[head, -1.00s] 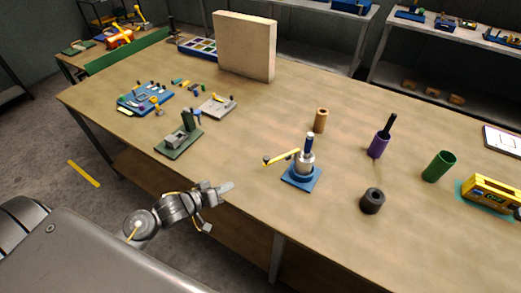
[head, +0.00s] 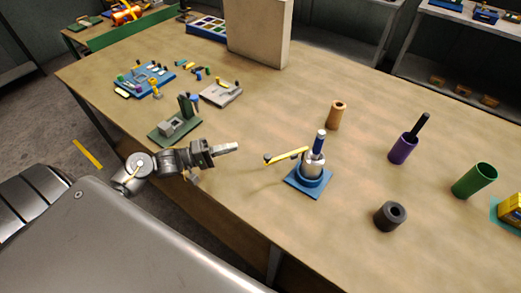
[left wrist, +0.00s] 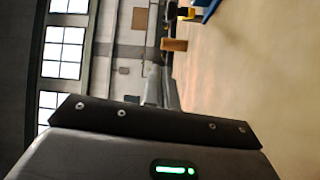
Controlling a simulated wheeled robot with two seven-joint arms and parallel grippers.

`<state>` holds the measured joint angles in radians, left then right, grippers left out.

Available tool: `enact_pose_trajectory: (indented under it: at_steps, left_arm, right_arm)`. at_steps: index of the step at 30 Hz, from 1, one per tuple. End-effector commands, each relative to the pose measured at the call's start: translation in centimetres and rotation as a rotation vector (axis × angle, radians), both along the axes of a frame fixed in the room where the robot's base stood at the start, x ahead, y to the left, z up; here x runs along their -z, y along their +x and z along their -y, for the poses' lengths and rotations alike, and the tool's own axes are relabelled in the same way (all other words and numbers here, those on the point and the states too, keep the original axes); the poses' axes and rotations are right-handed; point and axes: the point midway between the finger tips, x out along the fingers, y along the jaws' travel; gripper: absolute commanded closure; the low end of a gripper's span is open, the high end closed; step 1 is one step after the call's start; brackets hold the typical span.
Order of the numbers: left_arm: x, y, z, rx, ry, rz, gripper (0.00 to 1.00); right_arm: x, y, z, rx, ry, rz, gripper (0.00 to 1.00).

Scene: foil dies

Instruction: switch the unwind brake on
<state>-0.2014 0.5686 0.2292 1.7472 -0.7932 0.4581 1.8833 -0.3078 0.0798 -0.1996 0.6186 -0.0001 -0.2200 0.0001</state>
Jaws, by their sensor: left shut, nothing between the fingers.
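A device with a blue square base (head: 308,182), a silver body (head: 312,165) and a dark blue upright post (head: 320,141) stands near the front edge of the table. A yellow lever (head: 287,157) sticks out from its body to the left, with a dark tip. No label shows which thing is the unwind brake; this device has the clearest lever. My left gripper (head: 228,148) is shut and empty, left of the lever tip and apart from it. In the left wrist view its grey fingers (left wrist: 171,92) point toward a blurred blue and yellow thing at the top. My right gripper is not in view.
A green fixture (head: 174,128) stands close behind my left gripper. The table between gripper and lever is clear.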

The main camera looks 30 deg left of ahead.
Motion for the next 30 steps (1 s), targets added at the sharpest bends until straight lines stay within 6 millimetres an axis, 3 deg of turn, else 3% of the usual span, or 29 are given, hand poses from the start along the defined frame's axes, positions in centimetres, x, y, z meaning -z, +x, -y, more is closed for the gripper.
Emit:
enact_pose_trajectory:
  at_steps: [8,20,24,30]
  left_arm:
    - [-0.4,1.6,1.6,0.001,-0.002,0.002,1.0]
    - [-0.9,7.3,7.5,0.003,-0.001,0.003,1.0]
    - [-0.5,5.2,8.3,0.004,0.001,-0.002,1.0]
    - [0.0,3.8,8.9,0.002,0.002,0.0,1.0]
  right_arm:
    - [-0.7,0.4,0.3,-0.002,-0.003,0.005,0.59]
    - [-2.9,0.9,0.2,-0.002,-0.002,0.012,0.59]
    - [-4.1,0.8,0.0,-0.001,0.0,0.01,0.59]
    - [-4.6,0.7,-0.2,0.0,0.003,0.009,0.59]
